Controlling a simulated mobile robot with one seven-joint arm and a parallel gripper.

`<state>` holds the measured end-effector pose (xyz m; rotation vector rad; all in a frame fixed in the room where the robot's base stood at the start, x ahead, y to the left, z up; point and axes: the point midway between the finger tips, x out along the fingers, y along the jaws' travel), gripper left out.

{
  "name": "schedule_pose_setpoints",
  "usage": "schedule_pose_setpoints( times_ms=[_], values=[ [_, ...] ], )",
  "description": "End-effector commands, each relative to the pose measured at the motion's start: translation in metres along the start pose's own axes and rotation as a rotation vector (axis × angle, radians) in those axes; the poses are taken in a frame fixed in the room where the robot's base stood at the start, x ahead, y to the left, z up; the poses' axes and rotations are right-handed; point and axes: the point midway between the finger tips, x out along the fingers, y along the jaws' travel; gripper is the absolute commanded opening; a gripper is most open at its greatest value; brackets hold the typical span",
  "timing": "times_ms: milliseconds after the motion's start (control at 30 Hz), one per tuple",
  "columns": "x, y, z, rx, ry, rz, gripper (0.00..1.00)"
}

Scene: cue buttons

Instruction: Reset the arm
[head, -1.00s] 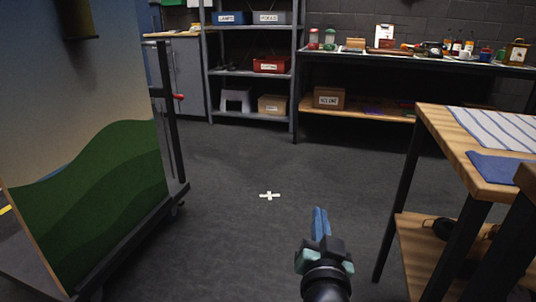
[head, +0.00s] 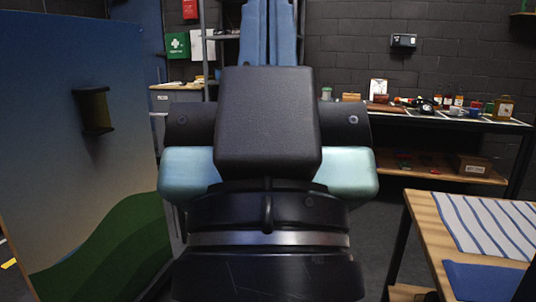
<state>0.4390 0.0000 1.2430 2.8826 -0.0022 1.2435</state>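My gripper (head: 268,22) fills the middle of the head view, raised close to the camera and pointing up and away. Its two blue fingers lie side by side with no clear gap, and nothing shows between them. The finger ends reach the top edge of the picture. The dark gripper body with pale green sides hides much of the shelf and floor behind it. No cue button can be made out.
A painted board (head: 75,170) with a yellowish-brown cylinder (head: 95,108) stands at left. A wooden table with a striped cloth (head: 485,222) and a blue cloth (head: 480,280) is at right. A dark workbench (head: 440,120) with several items runs along the back wall.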

Motion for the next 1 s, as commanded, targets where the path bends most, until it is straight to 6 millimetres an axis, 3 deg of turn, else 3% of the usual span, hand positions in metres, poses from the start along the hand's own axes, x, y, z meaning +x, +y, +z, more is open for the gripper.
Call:
schedule_pose_setpoints(
  times_ms=[33, 700, 1000],
  values=[
    [0.023, 0.0, -0.022, 0.0, -0.001, 0.0, 0.0],
    [0.169, 0.0, -0.158, 0.002, -0.002, -0.002, 0.0],
    [0.208, 0.0, -0.195, 0.003, -0.003, -0.002, 0.0]
  ],
)
